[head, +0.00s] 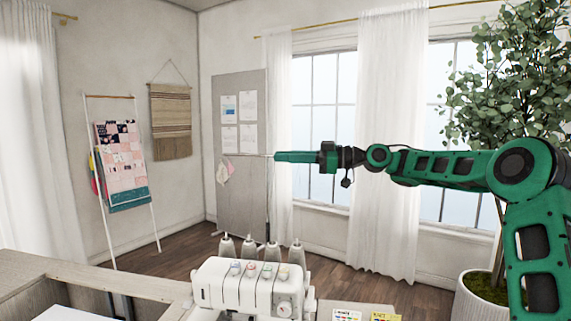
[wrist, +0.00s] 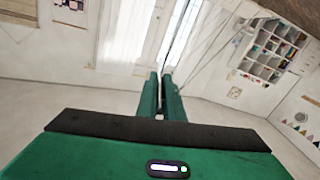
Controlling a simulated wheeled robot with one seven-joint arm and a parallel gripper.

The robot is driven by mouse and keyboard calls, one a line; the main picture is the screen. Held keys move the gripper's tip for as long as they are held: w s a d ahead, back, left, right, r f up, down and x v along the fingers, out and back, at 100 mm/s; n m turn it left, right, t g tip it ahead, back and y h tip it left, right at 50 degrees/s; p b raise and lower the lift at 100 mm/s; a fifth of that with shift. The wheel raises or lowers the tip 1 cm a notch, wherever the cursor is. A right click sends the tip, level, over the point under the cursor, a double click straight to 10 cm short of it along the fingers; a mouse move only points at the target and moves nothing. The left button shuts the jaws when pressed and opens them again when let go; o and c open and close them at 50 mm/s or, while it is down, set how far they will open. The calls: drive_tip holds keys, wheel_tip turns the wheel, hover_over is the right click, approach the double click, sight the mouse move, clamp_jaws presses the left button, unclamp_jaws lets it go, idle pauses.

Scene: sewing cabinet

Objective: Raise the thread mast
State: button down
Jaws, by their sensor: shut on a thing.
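The white serger (head: 250,288) stands on the table at the bottom centre of the head view. Several grey-white thread cones, including one at the left (head: 227,247), stand behind it. The thread mast (head: 268,200) is a thin pole rising behind the cones, with a thin crossbar near its top at gripper height. My green gripper (head: 275,157) reaches in from the right, level, with its tips at the mast's upper part. In the wrist view the fingers (wrist: 160,80) are close together on the thin dark mast (wrist: 178,38). The mast's foot is hidden behind the serger.
A wooden table edge (head: 100,277) runs along the lower left. Colour cards (head: 347,314) lie right of the serger. A potted plant (head: 480,290) stands at the right, behind my arm. The air around the mast is clear; a pinboard (head: 240,110) stands well behind.

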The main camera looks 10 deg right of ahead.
drive_tip(key=c, duration=1.9)
unclamp_jaws()
drive_tip(key=shift+r, duration=0.4)
drive_tip(key=shift+f, duration=0.15)
drive_tip(key=shift+d, duration=0.15)
drive_tip(key=v, duration=1)
drive_tip(key=shift+d, duration=0.3)
